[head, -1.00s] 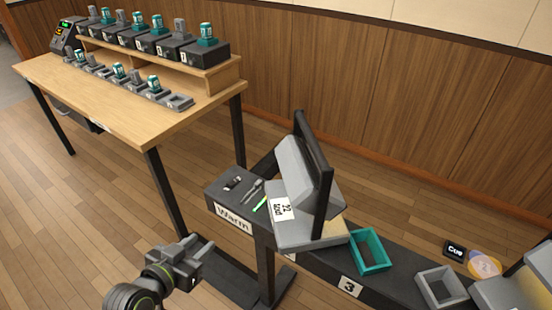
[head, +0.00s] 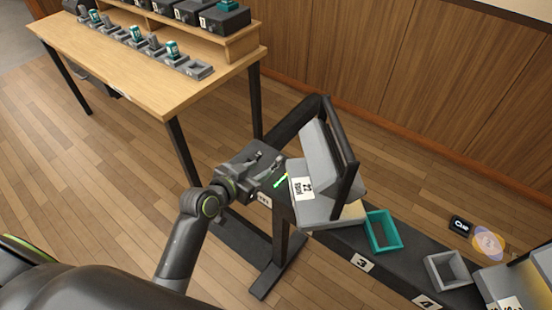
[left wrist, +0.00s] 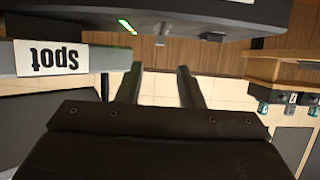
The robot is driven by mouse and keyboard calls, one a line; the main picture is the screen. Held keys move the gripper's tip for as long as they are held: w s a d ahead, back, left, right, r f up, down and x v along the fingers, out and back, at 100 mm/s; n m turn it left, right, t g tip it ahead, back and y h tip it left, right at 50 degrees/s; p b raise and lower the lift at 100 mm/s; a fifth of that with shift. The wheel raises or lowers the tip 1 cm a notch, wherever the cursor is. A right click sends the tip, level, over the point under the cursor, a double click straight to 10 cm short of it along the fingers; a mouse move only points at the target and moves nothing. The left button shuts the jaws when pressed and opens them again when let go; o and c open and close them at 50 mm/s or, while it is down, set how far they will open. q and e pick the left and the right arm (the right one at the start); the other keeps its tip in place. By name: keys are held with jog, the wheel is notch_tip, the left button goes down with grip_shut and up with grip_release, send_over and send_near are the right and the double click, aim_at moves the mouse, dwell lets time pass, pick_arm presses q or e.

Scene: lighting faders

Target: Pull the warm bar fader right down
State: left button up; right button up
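The dark Warm panel (head: 232,158) is at the left end of the long stand, its white label (head: 264,199) partly hidden by my gripper. A grey fader handle (head: 273,164) stands on it beside a lit green strip (head: 281,180). My left gripper (head: 257,176) is at the panel's near side, close to the handle; contact is unclear in the head view. In the left wrist view its two fingers (left wrist: 160,83) are apart with nothing between them. The handle (left wrist: 162,36) shows beyond the tips, with the green strip (left wrist: 127,27) to its left. My right gripper is out of view.
A grey lamp box labelled Spot (head: 323,188) in a black frame stands right of the panel. Teal (head: 383,232) and grey (head: 447,270) open sockets lie farther right. A wooden table (head: 135,60) with small lamps is at the back left. Floor between is clear.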

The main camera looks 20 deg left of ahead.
aim_at(279, 158)
pick_arm(q)
jog(key=x, duration=0.9)
jog(key=shift+c, duration=0.3)
grip_shut()
